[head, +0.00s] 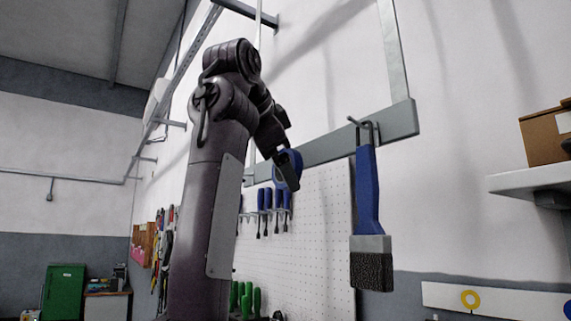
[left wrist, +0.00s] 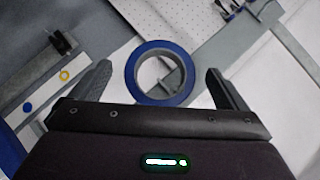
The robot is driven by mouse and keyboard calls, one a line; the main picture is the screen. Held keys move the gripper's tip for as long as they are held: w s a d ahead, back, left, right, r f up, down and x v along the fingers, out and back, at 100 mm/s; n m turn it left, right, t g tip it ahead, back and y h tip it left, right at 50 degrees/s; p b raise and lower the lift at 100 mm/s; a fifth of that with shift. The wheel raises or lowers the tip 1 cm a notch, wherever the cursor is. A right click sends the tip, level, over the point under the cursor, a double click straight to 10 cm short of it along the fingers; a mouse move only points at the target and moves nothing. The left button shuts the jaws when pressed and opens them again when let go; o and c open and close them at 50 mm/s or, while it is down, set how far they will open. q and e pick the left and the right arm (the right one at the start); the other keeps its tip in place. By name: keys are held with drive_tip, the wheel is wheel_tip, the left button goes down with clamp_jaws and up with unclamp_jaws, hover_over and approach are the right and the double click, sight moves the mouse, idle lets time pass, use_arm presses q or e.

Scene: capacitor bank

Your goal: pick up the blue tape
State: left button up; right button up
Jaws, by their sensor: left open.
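The blue tape is a ring-shaped roll. In the head view the tape (head: 297,160) shows in front of the grey wall rail, partly hidden by my left gripper (head: 286,163). In the left wrist view the whole blue tape (left wrist: 160,99) faces the camera, with its open centre visible. My left gripper (left wrist: 158,70) is open and empty, with one finger on each side of the roll. Gaps show between the tape and both fingers. How deep the tape sits between the fingers cannot be told. My right gripper is not in view.
A blue-handled brush (head: 367,190) hangs from a hook on the grey rail (head: 400,122), right of the tape. A pegboard (head: 318,235) with blue and green tools lies below. A shelf (head: 520,180) with a cardboard box (head: 541,138) is at right.

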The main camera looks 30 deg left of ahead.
sight(283, 181)
use_arm(q)
drive_tip(key=x, duration=0.3)
drive_tip(key=shift+w, duration=0.4)
drive_tip(key=shift+f, duration=0.1)
drive_tip(key=shift+s, duration=0.25)
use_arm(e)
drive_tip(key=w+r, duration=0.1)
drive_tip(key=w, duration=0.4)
use_arm(q)
drive_tip(key=shift+c, duration=0.8)
drive_tip(key=shift+w, duration=0.15)
drive_tip(key=c, duration=0.9)
drive_tip(key=shift+r+p, duration=0.65)
drive_tip(key=shift+r, duration=1.1)
drive_tip(key=shift+s+a+b, duration=0.15)
drive_tip(key=shift+s+b, duration=0.2)
drive_tip(key=shift+s, duration=0.15)
drive_tip(key=s+a+b, duration=0.2)
drive_tip(key=s, duration=0.3)
drive_tip(key=s+a+b, duration=0.2)
drive_tip(key=s+b, duration=0.1)
drive_tip(key=s, duration=0.2)
drive_tip(key=s+a+b, duration=0.2)
drive_tip(key=s, duration=0.4)
drive_tip(key=shift+a, duration=0.35)
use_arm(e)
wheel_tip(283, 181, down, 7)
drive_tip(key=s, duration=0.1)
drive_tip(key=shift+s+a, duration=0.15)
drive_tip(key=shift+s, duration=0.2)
